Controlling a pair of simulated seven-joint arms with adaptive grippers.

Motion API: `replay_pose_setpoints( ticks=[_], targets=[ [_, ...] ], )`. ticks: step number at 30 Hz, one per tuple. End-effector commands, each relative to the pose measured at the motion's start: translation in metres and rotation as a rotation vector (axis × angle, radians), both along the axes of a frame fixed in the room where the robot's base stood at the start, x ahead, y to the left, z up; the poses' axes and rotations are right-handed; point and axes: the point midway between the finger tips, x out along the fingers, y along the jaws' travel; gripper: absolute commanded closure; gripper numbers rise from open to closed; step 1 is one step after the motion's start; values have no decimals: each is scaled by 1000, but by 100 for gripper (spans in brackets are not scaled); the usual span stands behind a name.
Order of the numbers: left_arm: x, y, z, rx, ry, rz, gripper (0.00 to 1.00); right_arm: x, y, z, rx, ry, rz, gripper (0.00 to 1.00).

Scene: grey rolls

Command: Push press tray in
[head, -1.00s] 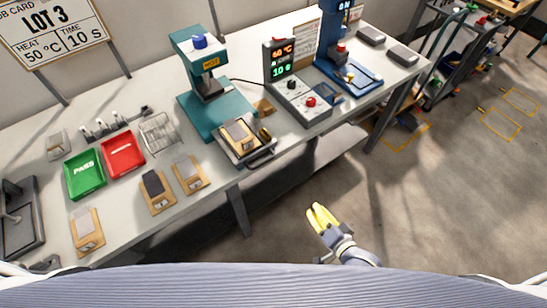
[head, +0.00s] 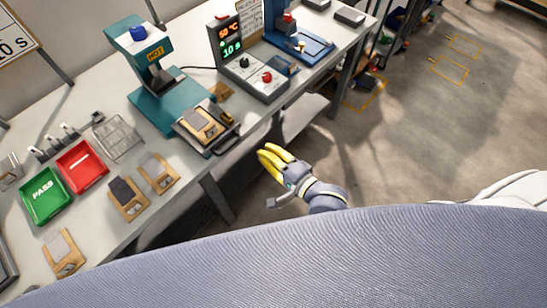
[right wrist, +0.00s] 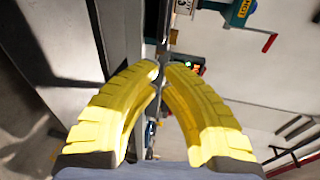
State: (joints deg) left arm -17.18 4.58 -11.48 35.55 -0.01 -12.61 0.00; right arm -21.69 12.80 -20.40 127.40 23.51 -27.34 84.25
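The press tray (head: 216,147) sticks out from the teal press (head: 165,98) over the front of the bench. It carries a wooden board with a pale pad (head: 200,122) and has a bar handle on its front right side. My right gripper (head: 264,153) has yellow fingers and is in front of the bench, right of the tray and apart from it. In the right wrist view its fingertips (right wrist: 162,66) meet or nearly meet, with nothing visible held between them. My left gripper is not in view.
A control box (head: 250,80) reading 50 °C and 10 s stands right of the press. A green PASS bin (head: 46,214), a red bin (head: 82,185), a wire rack (head: 118,152) and several wooden boards are on the left. The floor at right is largely clear.

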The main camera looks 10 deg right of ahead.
Motion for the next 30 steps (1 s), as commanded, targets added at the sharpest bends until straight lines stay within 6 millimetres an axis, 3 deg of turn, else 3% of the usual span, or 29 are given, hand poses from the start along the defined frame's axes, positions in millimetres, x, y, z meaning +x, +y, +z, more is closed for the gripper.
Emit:
replay_pose_setpoints(
  ticks=[6, 15, 30],
  targets=[
    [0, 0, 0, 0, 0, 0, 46, 34, 19, -6, 1, -2, 0, 100],
    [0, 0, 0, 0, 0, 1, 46, 63, 36, -13, -1, 0, 0, 100],
    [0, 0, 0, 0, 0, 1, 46, 72, 41, -16, 0, 0, 0, 100]
  ],
)
